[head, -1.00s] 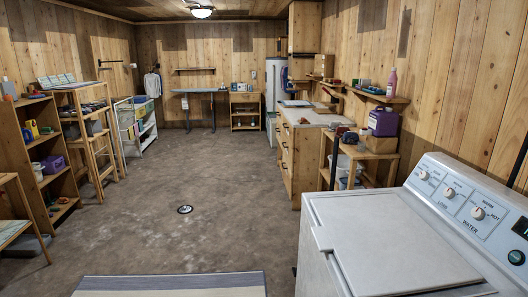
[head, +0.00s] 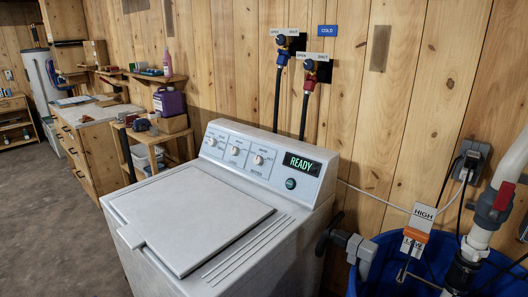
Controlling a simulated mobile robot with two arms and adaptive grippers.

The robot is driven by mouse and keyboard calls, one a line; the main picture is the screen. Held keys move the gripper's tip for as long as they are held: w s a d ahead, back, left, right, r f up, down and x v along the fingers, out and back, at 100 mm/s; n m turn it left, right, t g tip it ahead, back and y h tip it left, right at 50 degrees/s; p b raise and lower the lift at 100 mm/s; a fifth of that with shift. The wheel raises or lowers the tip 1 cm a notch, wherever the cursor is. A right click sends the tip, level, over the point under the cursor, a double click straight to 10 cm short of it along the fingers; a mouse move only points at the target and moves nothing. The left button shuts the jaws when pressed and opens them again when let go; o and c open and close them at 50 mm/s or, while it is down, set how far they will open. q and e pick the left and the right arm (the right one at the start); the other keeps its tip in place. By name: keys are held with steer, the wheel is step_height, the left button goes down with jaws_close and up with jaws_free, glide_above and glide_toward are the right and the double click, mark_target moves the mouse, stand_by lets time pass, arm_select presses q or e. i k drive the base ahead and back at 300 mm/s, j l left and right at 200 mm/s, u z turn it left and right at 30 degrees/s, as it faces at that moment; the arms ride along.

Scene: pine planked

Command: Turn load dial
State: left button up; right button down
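The white top-loading washer (head: 207,217) stands in the middle of the head view with its lid closed. Its sloped rear panel carries three white dials in a row: a left dial (head: 210,141), a middle dial (head: 235,151) and a right dial (head: 259,160). The lettering by them is too small to tell which is the load dial. Right of the dials, a lit display (head: 302,164) reads READY in green, with a round dark button (head: 290,183) below it. Neither of my grippers shows in this view.
Right of the washer is a blue tub (head: 390,262) with a HIGH/LOW tag (head: 423,215) and a white pipe with a red valve (head: 496,203). Blue and red taps with hoses are on the wall behind. A workbench (head: 88,122) stands left; the floor there is clear.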

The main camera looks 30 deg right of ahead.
mark_target(234, 151)
steer(key=z, duration=0.8)
